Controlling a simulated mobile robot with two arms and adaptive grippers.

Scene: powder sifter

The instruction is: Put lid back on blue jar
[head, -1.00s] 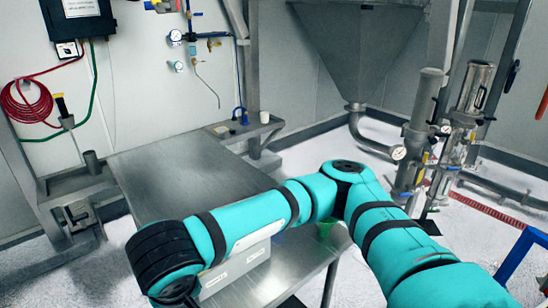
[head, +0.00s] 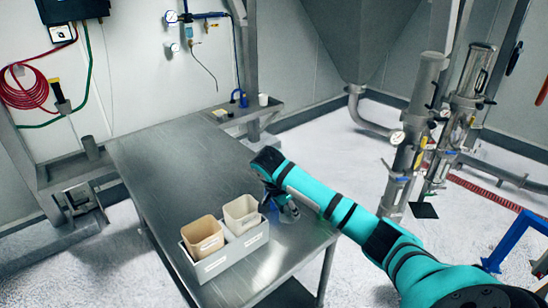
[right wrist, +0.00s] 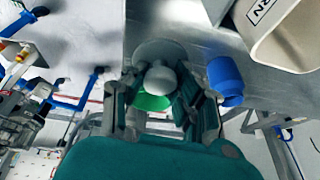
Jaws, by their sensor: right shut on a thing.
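My right gripper (head: 283,208) is above the right part of the steel table in the head view. In the right wrist view, my right gripper (right wrist: 160,88) is shut on a pale grey lid (right wrist: 160,50) with a round knob, the knob between the fingers. The blue jar (right wrist: 225,78) stands just right of the fingers, apart from the lid, near the white bin. In the head view the jar is hardly visible beside the gripper. A green thing (right wrist: 150,102) shows partly behind the knob; its shape is hidden. My left gripper is out of view.
The steel table (head: 165,165) holds a grey tray (head: 223,265) with a tan bin (head: 202,237) and a white bin (head: 241,214), left of the gripper. The table's left and far parts are clear. Steel cylinders (head: 415,140) stand on the floor at right.

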